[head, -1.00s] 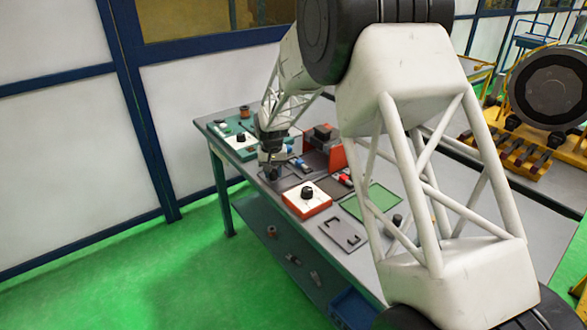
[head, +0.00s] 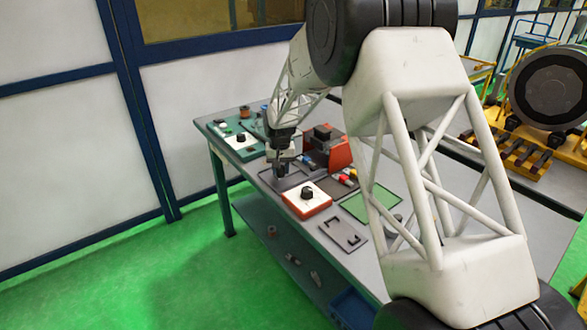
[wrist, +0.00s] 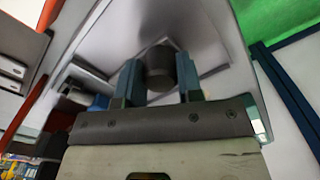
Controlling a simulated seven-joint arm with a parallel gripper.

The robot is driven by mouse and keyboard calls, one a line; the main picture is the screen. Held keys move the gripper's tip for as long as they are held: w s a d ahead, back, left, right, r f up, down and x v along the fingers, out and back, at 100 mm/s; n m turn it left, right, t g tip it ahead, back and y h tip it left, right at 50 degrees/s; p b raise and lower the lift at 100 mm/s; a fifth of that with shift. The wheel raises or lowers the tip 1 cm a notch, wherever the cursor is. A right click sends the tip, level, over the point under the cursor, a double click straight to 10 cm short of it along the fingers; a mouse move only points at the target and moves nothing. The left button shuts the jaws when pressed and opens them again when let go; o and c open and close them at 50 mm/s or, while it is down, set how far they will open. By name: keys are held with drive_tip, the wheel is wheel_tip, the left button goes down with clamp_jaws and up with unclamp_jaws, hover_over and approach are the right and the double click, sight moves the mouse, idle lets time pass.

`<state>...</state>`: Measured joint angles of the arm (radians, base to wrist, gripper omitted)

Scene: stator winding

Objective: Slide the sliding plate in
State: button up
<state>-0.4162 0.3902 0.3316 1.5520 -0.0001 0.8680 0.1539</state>
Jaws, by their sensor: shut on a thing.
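My gripper (head: 281,168) is at the left part of the workbench, pointing down over a dark flat plate (head: 293,180) with a raised rim. In the wrist view, my gripper (wrist: 160,76) has its two blue-grey fingers shut on a dark cylindrical knob (wrist: 160,66). A grey plate-like surface with a pale square outline (wrist: 206,56) lies behind the knob. I cannot tell for certain which part is the sliding plate or whether the knob is fixed to it. In the head view the gripper hides the knob.
A red box (head: 306,199) with a white top and black knob stands close in front of the gripper. A green box (head: 240,146) is at the left, an orange-red bin (head: 340,153) behind. A green mat (head: 382,196) and a dark cut-out plate (head: 343,234) lie rightward.

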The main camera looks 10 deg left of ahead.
sight(296, 169)
drive_tip(key=shift+w+d, duration=2.35)
drive_tip(key=shift+w, duration=0.05)
drive_tip(key=o, duration=0.7)
drive_tip(key=shift+r, duration=0.15)
drive_tip(key=shift+r, duration=2.85)
